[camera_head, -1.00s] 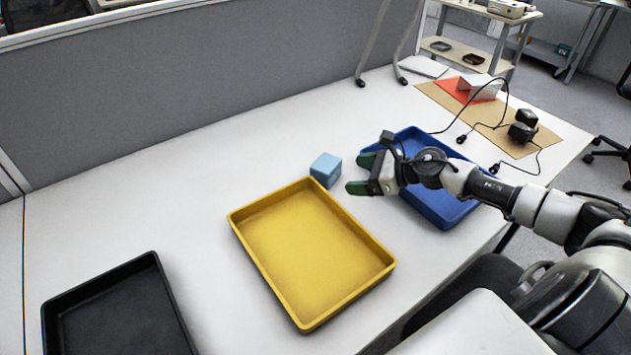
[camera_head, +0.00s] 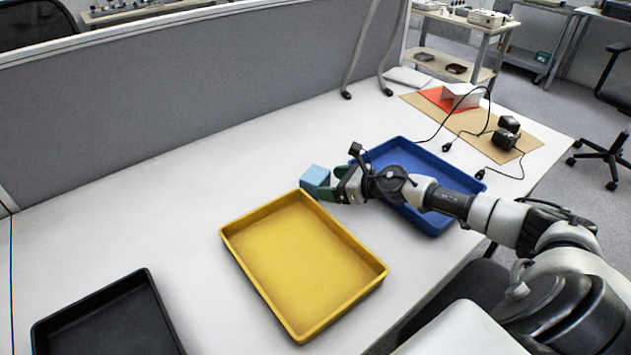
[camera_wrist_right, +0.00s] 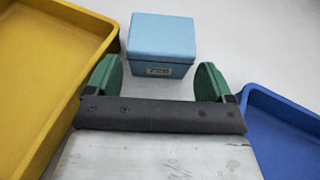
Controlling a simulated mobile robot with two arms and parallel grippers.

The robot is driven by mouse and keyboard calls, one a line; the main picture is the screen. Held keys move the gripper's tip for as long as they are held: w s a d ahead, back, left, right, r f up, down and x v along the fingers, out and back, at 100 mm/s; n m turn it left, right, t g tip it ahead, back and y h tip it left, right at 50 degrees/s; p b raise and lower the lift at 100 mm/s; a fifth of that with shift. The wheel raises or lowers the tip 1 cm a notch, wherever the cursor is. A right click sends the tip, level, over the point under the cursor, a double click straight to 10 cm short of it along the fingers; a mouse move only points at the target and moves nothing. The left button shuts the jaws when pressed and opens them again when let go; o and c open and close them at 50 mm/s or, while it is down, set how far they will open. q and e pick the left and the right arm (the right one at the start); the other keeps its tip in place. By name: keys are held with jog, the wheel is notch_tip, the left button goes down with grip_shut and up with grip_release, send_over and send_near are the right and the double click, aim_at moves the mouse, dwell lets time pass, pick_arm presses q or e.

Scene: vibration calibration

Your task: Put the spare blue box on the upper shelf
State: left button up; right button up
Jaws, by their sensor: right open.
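The light blue box (camera_head: 315,176) stands on the white table, between the yellow tray and the blue tray. In the right wrist view the box (camera_wrist_right: 161,45) is just ahead of my right gripper, with a label on its near side. My right gripper (camera_head: 334,186) is open, its green fingers reaching toward the box. In the right wrist view the gripper (camera_wrist_right: 156,82) has nothing between its fingers. My left gripper is not in view. A shelf unit (camera_head: 452,62) with upper and lower boards stands in the background at the upper right.
A yellow tray (camera_head: 232,240) lies left of the gripper. A blue tray (camera_head: 402,140) lies partly under my right arm, and a black tray (camera_head: 147,275) is at the lower left. A grey partition (camera_head: 180,90) runs behind the table. Cables and small black devices (camera_head: 506,132) lie at the right.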

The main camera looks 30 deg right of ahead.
aim_at(321, 176)
jog(key=x, duration=0.4)
jog(key=shift+w, duration=0.1)
jog(key=c, duration=0.8)
jog(key=shift+o, duration=0.2)
jog(key=shift+d+r+p, duration=0.1)
jog(key=shift+r+p, duration=0.2)
jog(key=shift+r, duration=0.15)
notch_tip(321, 176, up, 3)
jog(key=shift+r+p, duration=0.25)
jog(key=shift+p, duration=0.35)
pick_arm(q)
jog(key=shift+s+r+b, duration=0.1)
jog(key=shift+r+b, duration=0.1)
jog(key=shift+b, duration=0.55)
pick_arm(e)
jog(key=r+v, duration=0.1)
jog(key=v, duration=1.2)
jog(key=shift+w+r, duration=0.3)
jog(key=shift+r, duration=0.05)
jog(key=shift+d, duration=0.1)
